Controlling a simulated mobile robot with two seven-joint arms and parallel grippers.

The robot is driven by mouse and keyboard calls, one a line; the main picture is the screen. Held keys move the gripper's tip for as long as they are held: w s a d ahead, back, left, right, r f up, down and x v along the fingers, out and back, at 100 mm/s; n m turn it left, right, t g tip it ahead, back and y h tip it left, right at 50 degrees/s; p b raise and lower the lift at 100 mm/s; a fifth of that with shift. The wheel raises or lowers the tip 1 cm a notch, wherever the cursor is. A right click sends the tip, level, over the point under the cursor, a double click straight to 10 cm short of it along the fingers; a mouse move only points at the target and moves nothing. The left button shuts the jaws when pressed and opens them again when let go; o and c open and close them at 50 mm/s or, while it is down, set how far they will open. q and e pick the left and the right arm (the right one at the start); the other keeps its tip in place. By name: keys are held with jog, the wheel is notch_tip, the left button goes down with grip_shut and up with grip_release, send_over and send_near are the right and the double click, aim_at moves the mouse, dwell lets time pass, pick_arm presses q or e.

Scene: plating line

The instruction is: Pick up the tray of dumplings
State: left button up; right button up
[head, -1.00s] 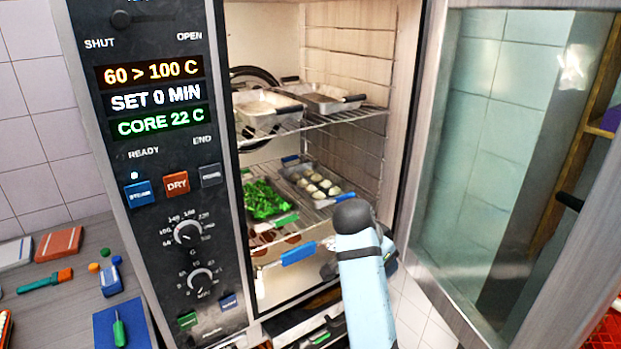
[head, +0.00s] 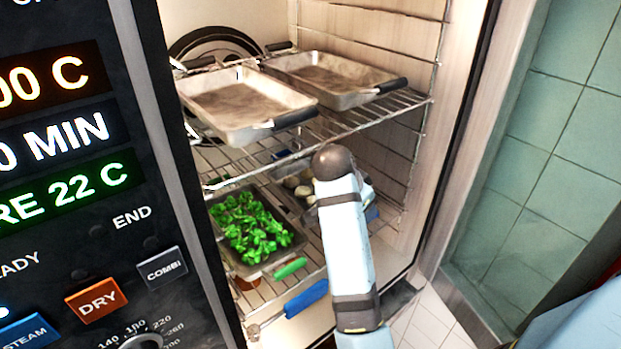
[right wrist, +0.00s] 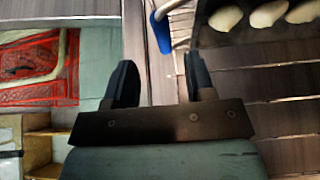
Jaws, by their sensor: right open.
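The tray of dumplings (head: 310,205) is on the middle rack inside the open oven. In the head view my right arm covers most of it, and a few pale dumplings (head: 294,183) show left of the arm. In the right wrist view several dumplings (right wrist: 268,14) lie in the dark tray (right wrist: 215,38) at the upper right. A blue handle (right wrist: 162,32) shows beyond the fingers; I cannot tell which tray it belongs to. My right gripper (right wrist: 158,62) is open and empty, apart from the tray. Its fingers are hidden in the head view. My left gripper is out of view.
A tray of green leaves (head: 299,240) with a green handle is left of the dumplings. Two metal trays (head: 238,105) sit on the rack above. A lower blue handle (head: 306,298) is in front.

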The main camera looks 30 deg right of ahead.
jog(key=shift+w+d, duration=0.1)
jog(key=shift+s+x, duration=0.25)
jog(key=shift+x, duration=0.75)
jog(key=shift+w+p+x, duration=0.15)
jog(key=shift+p+x, duration=0.2)
jog(key=shift+x, duration=0.9)
jog(key=shift+w+p+x, duration=0.2)
jog(key=shift+p+x, duration=0.15)
jog(key=shift+x, duration=0.9)
jog(key=shift+r, duration=0.1)
grip_shut()
